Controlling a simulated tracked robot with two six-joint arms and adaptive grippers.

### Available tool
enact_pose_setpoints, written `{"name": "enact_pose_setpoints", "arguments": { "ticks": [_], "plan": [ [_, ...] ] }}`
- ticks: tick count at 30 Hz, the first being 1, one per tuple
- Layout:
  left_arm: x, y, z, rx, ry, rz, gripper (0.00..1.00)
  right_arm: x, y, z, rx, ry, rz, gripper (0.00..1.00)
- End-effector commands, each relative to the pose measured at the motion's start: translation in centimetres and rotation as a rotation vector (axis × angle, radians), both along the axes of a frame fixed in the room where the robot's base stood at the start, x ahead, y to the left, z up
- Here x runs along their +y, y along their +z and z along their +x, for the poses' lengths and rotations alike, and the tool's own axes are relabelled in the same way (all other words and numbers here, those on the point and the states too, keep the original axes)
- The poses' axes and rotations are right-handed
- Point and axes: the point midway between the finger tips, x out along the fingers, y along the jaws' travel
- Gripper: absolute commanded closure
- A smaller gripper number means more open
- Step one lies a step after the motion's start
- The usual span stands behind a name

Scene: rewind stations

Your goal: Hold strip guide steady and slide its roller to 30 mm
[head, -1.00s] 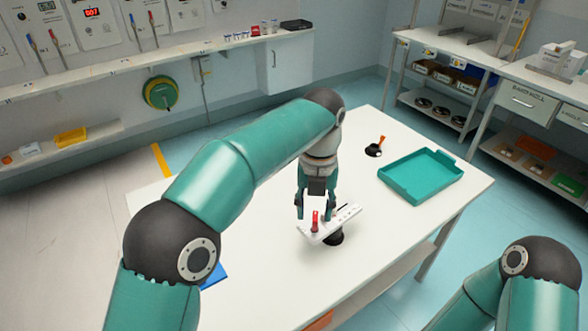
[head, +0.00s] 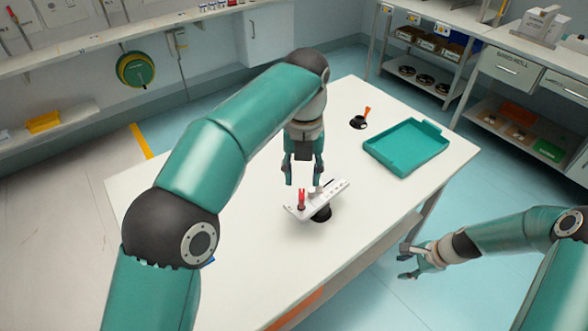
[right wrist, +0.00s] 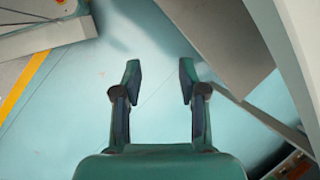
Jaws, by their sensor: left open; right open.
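The strip guide (head: 334,190) is a white bar with marks, slanted on a black round base (head: 321,214) on the white table. A red upright part (head: 301,199) stands near its left end; I cannot tell whether this is the roller. My left gripper (head: 303,183) is open, pointing down just behind and above the guide, with nothing visible between its fingers. Whether a fingertip touches the guide is unclear. My right gripper (head: 408,262) is open and empty, off the table's right edge. It also shows in the right wrist view (right wrist: 160,72), with floor beyond it.
A teal tray (head: 407,150) lies at the table's back right. A black round item with an orange handle (head: 360,120) stands left of it. The white table (head: 235,255) is clear in front of the guide. Shelving (head: 425,70) stands behind at the right.

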Motion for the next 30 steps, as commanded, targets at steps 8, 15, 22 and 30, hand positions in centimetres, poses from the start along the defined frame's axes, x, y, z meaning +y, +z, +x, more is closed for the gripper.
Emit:
{"name": "enact_pose_setpoints", "arguments": {
  "ticks": [8,15,22,30],
  "plan": [
    [-0.1,0.0,0.0,-0.001,-0.002,-0.001,0.55,-4.4,6.8,7.8,0.047,-0.474,0.249,0.58],
    [-0.1,0.0,0.0,-0.001,-0.003,-0.001,0.55,3.4,12.5,12.8,0.077,-0.258,0.280,0.58],
    [-0.1,0.1,0.0,-0.001,-0.003,-0.001,0.55,13.1,19.6,14.8,0.143,-0.005,0.175,0.58],
    [-0.1,0.0,0.0,-0.001,-0.002,-0.001,0.55,18.8,24.9,14.2,0.179,0.095,0.021,0.58]
  ]
}}
